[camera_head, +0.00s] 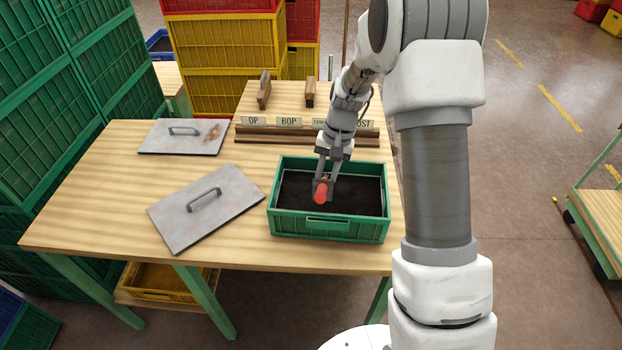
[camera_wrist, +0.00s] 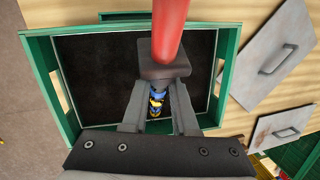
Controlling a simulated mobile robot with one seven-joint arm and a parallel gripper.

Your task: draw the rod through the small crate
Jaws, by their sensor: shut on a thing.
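The small crate (camera_head: 287,222) is green with a dark fill and stands at the table's front right; its rim also shows in the wrist view (camera_wrist: 42,75). My gripper (camera_head: 326,181) is over the crate's middle, pointing down, and is shut on the rod. The rod's red part (camera_head: 321,193) shows below the fingers in the head view. In the wrist view the red part (camera_wrist: 170,28) runs out past my fingertips (camera_wrist: 163,78). A blue and yellow banded piece (camera_wrist: 157,100) shows between the fingers. I cannot tell whether the rod touches the dark fill.
Two grey metal lids with handles lie left of the crate, one nearer (camera_head: 222,212) and one farther (camera_head: 170,137). A wooden rack with lettered cards (camera_head: 290,136) stands behind the crate. Green crates (camera_head: 100,60) are stacked at the left. The table's front left is clear.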

